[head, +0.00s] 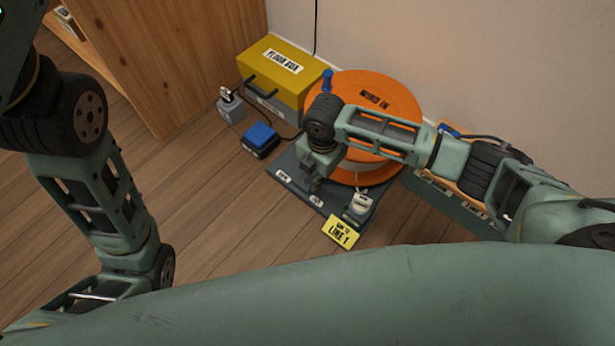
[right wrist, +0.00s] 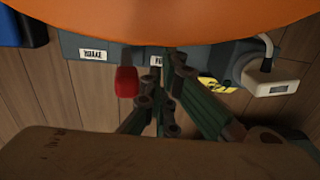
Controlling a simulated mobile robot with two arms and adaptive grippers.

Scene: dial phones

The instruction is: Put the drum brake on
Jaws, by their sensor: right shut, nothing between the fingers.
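The orange cable drum (head: 395,100), labelled "WIND IN", stands on a dark base (head: 285,172) with small white labels along its front. My right gripper (head: 307,182) is low at the drum's front edge. In the wrist view its fingers (right wrist: 168,88) are shut and empty, just right of the red lever, apart from it. My left gripper is out of view.
A yellow "FLOOR BOX" (head: 283,68) stands behind left, with a blue pedal-like block (head: 260,138) and a grey socket (head: 230,108) before it. A white plug (head: 361,204) and yellow "LINE 1" tag (head: 342,232) lie right. Floor left is clear.

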